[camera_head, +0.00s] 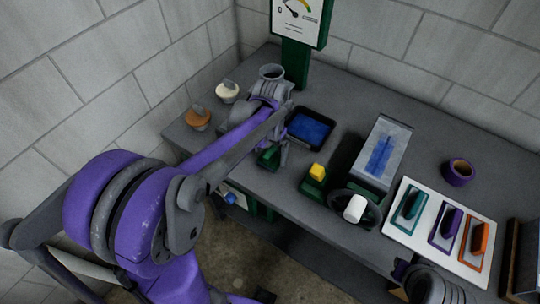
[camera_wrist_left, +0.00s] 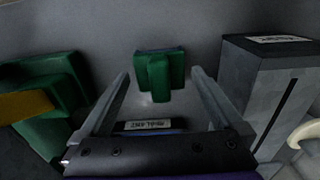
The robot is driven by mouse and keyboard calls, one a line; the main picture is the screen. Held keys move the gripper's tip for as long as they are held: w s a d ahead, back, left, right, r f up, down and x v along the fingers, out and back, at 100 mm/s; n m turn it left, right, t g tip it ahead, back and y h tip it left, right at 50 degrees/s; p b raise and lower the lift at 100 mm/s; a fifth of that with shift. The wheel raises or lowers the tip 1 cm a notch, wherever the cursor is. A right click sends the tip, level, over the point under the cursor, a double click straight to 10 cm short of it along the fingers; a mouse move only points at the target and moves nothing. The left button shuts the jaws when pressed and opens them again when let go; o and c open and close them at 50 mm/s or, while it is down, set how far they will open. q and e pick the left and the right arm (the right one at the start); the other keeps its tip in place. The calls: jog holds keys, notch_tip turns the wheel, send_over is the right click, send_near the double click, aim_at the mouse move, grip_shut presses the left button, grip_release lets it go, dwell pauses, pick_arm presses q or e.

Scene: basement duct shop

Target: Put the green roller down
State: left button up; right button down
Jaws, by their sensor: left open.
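The green roller (camera_head: 268,157) is near the front edge of the grey workbench, partly hidden by my left arm in the head view. In the left wrist view the green roller (camera_wrist_left: 158,76) shows between the two fingertips, with a visible gap on each side. My left gripper (camera_head: 284,152) is open beside it; its spread fingers also show in the left wrist view (camera_wrist_left: 160,90). I cannot tell whether the roller rests fully on the bench.
A black tray with blue content (camera_head: 309,128) lies just behind the gripper. A green block with a yellow top (camera_head: 315,178), a handwheel (camera_head: 354,208) and a grey box (camera_head: 383,150) stand to the right. A white board (camera_head: 400,222) holds several coloured tools. Orange and cream-topped items stand at the left.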

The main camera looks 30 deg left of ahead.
aim_at(270, 152)
pick_arm(q)
notch_tip(270, 152, up, 8)
jog(key=shift+r+p, duration=0.15)
jog(key=shift+p, duration=0.15)
pick_arm(e)
jog(key=shift+w+r, duration=0.2)
jog(key=shift+r, duration=0.25)
pick_arm(q)
jog(key=shift+r, duration=0.35)
jog(key=shift+s+d+r, duration=0.1)
jog(key=shift+s+r, duration=0.05)
jog(key=shift+s, duration=0.1)
jog(key=s+d+f+t, duration=0.3)
jog(key=s, duration=0.3)
jog(key=s+d+f+n+t, duration=0.1)
jog(key=s+d+f+t, duration=0.1)
jog(key=s, duration=0.5)
jog(key=shift+d+f+t, duration=0.4)
jog(key=shift+d+f, duration=0.05)
jog(key=shift+d, duration=0.35)
